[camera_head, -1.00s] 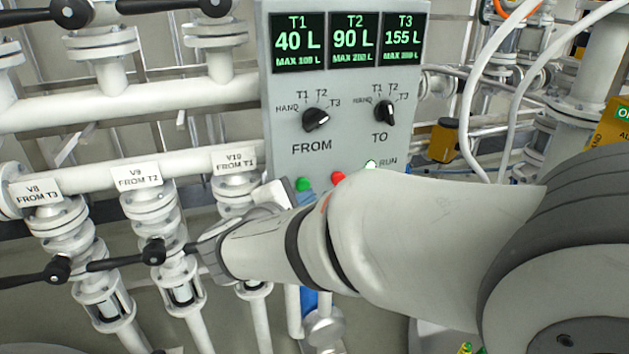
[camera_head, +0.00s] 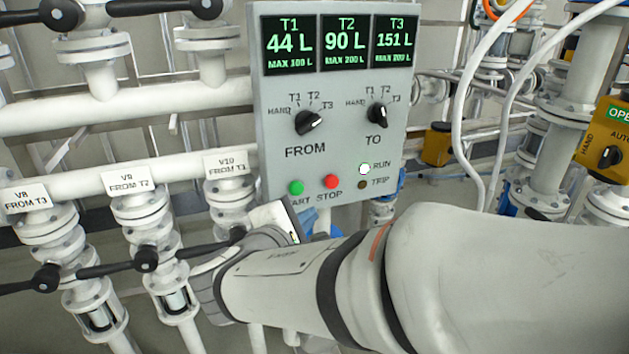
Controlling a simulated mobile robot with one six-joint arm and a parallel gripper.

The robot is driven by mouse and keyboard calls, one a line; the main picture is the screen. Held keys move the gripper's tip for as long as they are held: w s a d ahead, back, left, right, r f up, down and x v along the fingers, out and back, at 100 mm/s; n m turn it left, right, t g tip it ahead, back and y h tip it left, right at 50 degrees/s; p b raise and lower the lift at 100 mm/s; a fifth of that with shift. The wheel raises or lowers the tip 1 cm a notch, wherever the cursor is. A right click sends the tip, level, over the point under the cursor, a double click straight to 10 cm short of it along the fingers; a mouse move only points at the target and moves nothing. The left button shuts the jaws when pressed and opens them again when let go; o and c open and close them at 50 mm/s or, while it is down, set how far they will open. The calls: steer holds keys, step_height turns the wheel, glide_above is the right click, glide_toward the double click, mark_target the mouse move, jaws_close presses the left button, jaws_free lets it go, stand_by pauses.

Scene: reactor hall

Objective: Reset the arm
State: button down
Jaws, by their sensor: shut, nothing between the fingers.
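My arm (camera_head: 290,285) reaches in from the right across the lower picture, below the control panel (camera_head: 265,140). The end of the arm, with a pale block of my gripper (camera_head: 273,221), is just below the START button (camera_head: 295,188). The fingertips are hidden; the gripper is shut and holds nothing. The red STOP button (camera_head: 331,181) is uncovered. The START label is partly covered. The RUN lamp (camera_head: 364,169) is lit white, and the TRIP lamp (camera_head: 362,185) is dark. The displays (camera_head: 340,42) read T1 44 L, T2 90 L, T3 151 L.
Valves V8, V9 and V10 (camera_head: 232,190) with black levers (camera_head: 146,258) stand at the left, close to my arm. White hoses (camera_head: 462,110) hang at the right.

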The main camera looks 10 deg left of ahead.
steer(key=s+d+m+g+h+p, duration=0.25)
steer(key=d+m+g+p, duration=0.6)
steer(key=d, duration=1.15)
steer(key=s+d+r+m+g+y+p, duration=0.4)
steer(key=s+d+r+m+y+p, duration=0.1)
steer(key=m, duration=0.8)
steer(key=shift+s+d+y+p, duration=0.45)
steer(key=shift+s+d+p, duration=0.5)
steer(key=shift+s+p, duration=0.8)
stand_by(3.0)
